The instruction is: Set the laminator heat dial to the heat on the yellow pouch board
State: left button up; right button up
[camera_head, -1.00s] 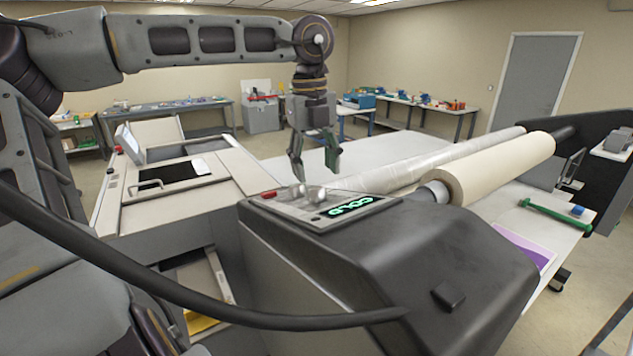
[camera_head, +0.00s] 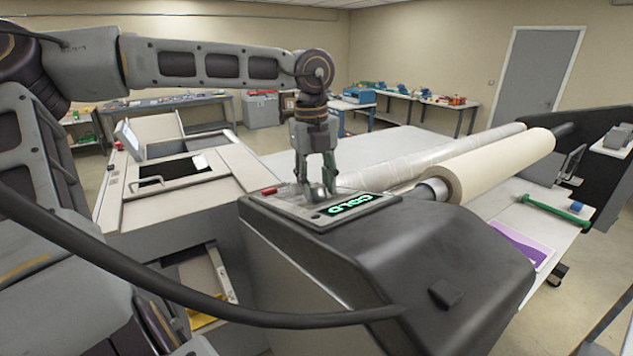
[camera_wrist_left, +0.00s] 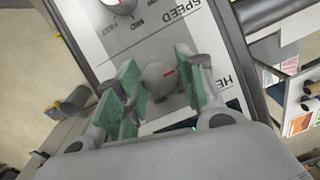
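My left gripper (camera_head: 317,184) points down at the panel in the head view. Its green-padded fingers (camera_wrist_left: 165,84) stand on both sides of the knob, close to it. I cannot tell whether both pads touch it. My right gripper is not in view.
The speed dial (camera_wrist_left: 122,5) sits beside the heat dial. A red button (camera_head: 268,191) is on the panel's far edge. A cream roll (camera_head: 495,170) and a clear film roll (camera_head: 430,160) lie to the right. A black cable crosses the foreground.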

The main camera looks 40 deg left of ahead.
pick_arm(q)
jog(key=c, duration=0.5)
